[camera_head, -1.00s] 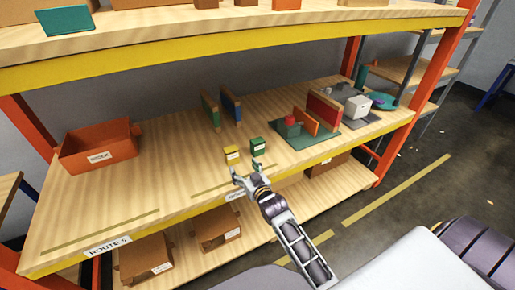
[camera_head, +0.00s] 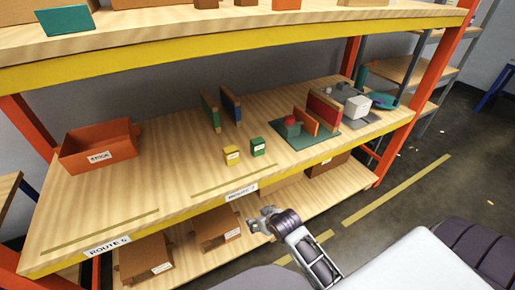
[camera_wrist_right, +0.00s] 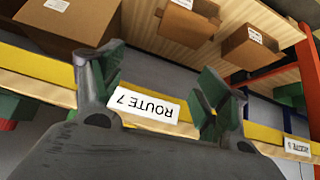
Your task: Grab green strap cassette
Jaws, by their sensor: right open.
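The green strap cassette (camera_head: 257,147) is a small upright block with a pale label on the middle shelf. A similar yellow cassette (camera_head: 232,155) stands just left of it, apart from it. My right gripper (camera_head: 258,219) is in front of and below the shelf's front edge, clear of both cassettes. In the right wrist view my right gripper (camera_wrist_right: 158,92) is open with nothing between its fingers; the ROUTE 7 label (camera_wrist_right: 150,107) on the shelf edge shows behind them. Neither cassette can be made out in the wrist view. My left gripper is not in view.
An orange bin (camera_head: 98,146) stands at the shelf's left. Green and blue upright panels (camera_head: 231,106) stand behind the cassettes. A green plate (camera_head: 303,140) with red and orange parts lies to their right. Cardboard boxes (camera_head: 215,229) fill the lower shelf. The shelf's left-centre is clear.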

